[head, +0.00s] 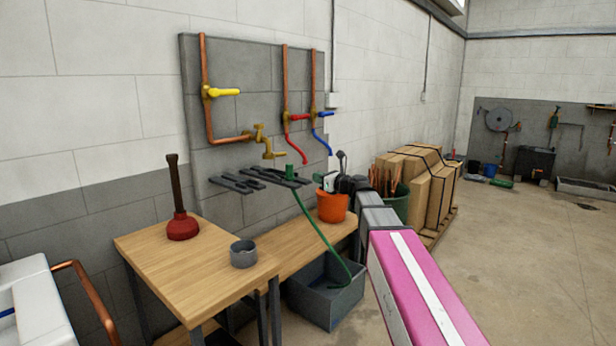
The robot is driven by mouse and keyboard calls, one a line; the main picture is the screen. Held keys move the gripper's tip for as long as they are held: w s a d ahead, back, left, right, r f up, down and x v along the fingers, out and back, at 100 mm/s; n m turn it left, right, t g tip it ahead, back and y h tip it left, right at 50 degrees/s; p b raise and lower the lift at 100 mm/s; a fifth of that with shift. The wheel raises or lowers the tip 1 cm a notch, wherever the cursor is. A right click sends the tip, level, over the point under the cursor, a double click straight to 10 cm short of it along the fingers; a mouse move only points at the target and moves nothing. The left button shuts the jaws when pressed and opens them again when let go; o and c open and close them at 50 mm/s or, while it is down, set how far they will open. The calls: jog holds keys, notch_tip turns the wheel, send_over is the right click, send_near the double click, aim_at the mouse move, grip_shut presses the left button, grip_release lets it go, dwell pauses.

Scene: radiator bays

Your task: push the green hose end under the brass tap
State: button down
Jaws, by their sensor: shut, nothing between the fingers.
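The brass tap (262,136) sticks out from the grey wall panel at the end of a copper pipe, with its spout pointing down. The green hose end (289,172) stands upright at the dark slatted rack, below and to the right of the spout, not under it. Its green hose (318,228) hangs down into a grey bin. My gripper (319,178) is to the right of the hose end, with a small gap seeming to lie between them. It is small and partly hidden by my arm; its fingers are shut and empty.
The dark slatted rack (236,184) spans the wall below the tap. Red and blue valve pipes hang above. An orange bucket (332,207) stands below my gripper. A plunger (181,226) and grey cup (243,254) stand on the wooden bench; the grey bin (322,300) is on the floor.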

jog(key=v, duration=0.3)
send_near(292, 168)
jog(key=x, duration=0.7)
jog(key=shift+w+a, duration=0.2)
jog(key=shift+w, duration=0.05)
dwell(0.4)
jog(key=x, duration=0.9)
jog(key=shift+w+a, duration=0.3)
